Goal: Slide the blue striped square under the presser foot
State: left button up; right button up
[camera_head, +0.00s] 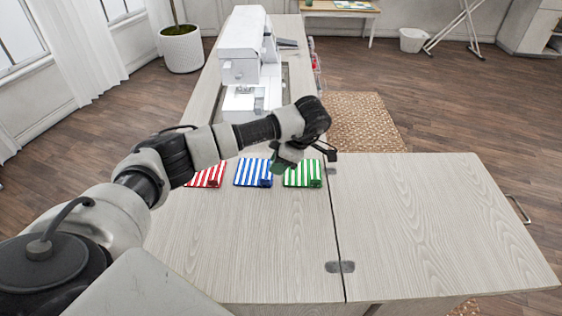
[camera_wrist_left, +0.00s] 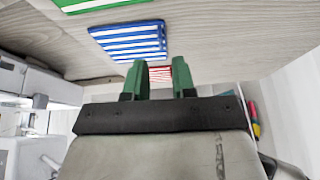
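The blue striped square (camera_head: 253,173) lies flat on the wooden table between the red striped square (camera_head: 207,175) and the green striped square (camera_head: 302,173). The presser foot area of the white sewing machine (camera_head: 245,50) is behind the squares; the foot itself is too small to make out. My left gripper (camera_head: 279,166) is above the table, between the blue and green squares in the picture. In the left wrist view its green fingers (camera_wrist_left: 162,78) are apart with nothing between them. The blue square (camera_wrist_left: 130,42) shows beyond them, apart from the fingers. My right gripper is not in view.
A hinged table leaf (camera_head: 430,220) extends to the right, its surface clear. The table front is clear apart from my left arm. A woven rug (camera_head: 362,122) and a white plant pot (camera_head: 181,48) are on the floor.

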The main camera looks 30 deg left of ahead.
aim_at(267, 180)
pick_arm(q)
jog(key=shift+b+x, duration=1.55)
jog(key=shift+x, duration=1.25)
grip_shut()
jog(key=shift+r, duration=0.1)
jog(key=shift+r+p, duration=1.95)
jog(key=shift+r, duration=0.5)
